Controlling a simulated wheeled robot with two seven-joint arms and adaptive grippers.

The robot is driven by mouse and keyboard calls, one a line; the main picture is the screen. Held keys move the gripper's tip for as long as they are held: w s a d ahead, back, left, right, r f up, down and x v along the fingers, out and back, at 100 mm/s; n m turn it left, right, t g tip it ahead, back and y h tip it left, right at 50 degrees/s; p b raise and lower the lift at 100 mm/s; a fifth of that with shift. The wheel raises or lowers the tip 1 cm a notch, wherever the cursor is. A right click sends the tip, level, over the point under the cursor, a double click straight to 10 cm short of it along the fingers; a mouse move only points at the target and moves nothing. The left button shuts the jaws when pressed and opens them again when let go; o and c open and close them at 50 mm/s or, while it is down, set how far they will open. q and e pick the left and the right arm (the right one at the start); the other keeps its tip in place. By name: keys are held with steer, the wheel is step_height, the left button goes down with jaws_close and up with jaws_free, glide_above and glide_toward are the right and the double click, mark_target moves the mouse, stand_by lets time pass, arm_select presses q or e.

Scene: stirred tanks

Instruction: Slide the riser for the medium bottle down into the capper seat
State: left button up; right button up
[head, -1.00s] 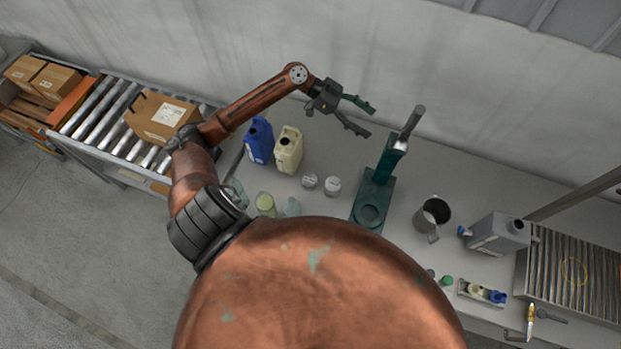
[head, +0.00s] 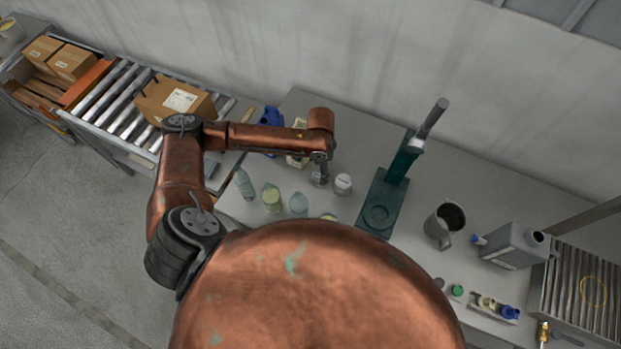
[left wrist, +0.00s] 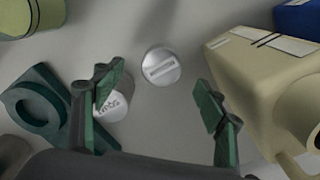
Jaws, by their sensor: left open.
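Two short pale round risers stand on the bench left of the capper. One (head: 318,180) is under my left gripper (head: 322,170), and the other (head: 343,184) is just right of it. In the left wrist view, one riser (left wrist: 161,66) shows between and beyond the open fingers of my left gripper (left wrist: 159,92). The other riser (left wrist: 112,108) is partly behind the left finger. Their top labels are too small to read surely. The dark green capper (head: 385,195) has an empty round seat (head: 379,217), also seen in the left wrist view (left wrist: 36,108). My right gripper is out of view.
A cream jug (left wrist: 255,75) stands close beside the right finger, with a blue jug (head: 270,117) behind. Several bottles (head: 271,198) stand toward the front left. A metal pitcher (head: 444,226) and a grey canister (head: 513,245) are right of the capper.

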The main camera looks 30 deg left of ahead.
mark_target(319, 176)
arm_select(q)
steer(key=f, duration=0.7)
steer(key=shift+w+f+p, duration=0.2)
steer(key=shift+w+p, duration=0.15)
steer(key=shift+p, duration=0.05)
steer(key=shift+c, duration=0.4)
steer(key=c, duration=1.3)
